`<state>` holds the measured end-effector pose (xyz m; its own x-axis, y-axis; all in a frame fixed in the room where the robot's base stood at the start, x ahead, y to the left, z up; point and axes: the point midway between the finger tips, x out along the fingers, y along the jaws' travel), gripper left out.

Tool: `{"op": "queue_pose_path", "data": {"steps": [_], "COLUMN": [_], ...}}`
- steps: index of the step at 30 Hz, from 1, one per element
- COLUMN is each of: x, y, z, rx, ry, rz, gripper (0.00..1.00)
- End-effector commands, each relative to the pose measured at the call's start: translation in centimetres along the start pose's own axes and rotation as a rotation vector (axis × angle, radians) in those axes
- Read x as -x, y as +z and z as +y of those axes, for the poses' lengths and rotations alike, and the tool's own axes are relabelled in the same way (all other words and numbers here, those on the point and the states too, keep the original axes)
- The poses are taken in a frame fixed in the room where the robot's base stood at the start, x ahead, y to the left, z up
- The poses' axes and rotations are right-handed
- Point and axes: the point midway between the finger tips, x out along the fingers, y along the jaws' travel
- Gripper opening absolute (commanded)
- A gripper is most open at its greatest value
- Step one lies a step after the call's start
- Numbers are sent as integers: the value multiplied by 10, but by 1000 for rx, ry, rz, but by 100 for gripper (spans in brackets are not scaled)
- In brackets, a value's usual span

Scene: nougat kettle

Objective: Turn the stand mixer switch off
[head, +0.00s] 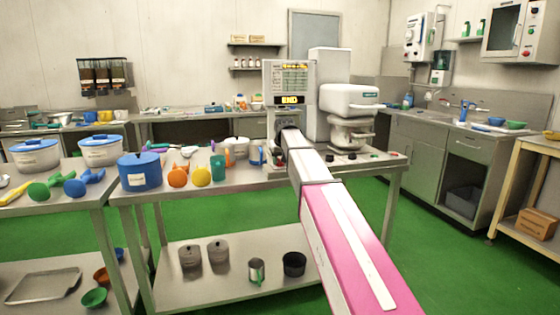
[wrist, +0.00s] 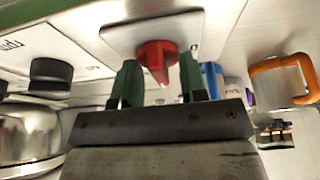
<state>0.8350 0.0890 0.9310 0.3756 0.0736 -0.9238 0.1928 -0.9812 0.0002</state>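The white stand mixer (head: 348,98) stands on the steel table at the right of centre in the head view, with its bowl (head: 350,133) under the head. A red rotary switch (wrist: 156,58) on a pale plate shows at the top middle of the wrist view. My gripper (wrist: 159,72) is open, with one green finger on either side of the red switch. I cannot tell whether the fingers touch it. In the head view my arm hides most of my gripper and the switch.
A grey machine with a lit "END" display (head: 289,84) stands left of the mixer. Black knobs (wrist: 50,74) and a shiny metal bowl (wrist: 28,135) lie left in the wrist view. An orange-handled mug (wrist: 281,82) is close at right. A blue pot (head: 140,171) stands on the table.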

Motion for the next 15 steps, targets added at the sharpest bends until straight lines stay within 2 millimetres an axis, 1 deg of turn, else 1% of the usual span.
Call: {"op": "queue_pose_path", "data": {"steps": [1,2,3,4,15], "x": [0,0,0,0,0], "y": [0,0,0,0,0], "z": [0,0,0,0,0], "rx": [0,0,0,0,29], "ry": [0,0,0,0,-13], "rz": [0,0,0,0,0], "gripper": [26,17,4,0,0]}}
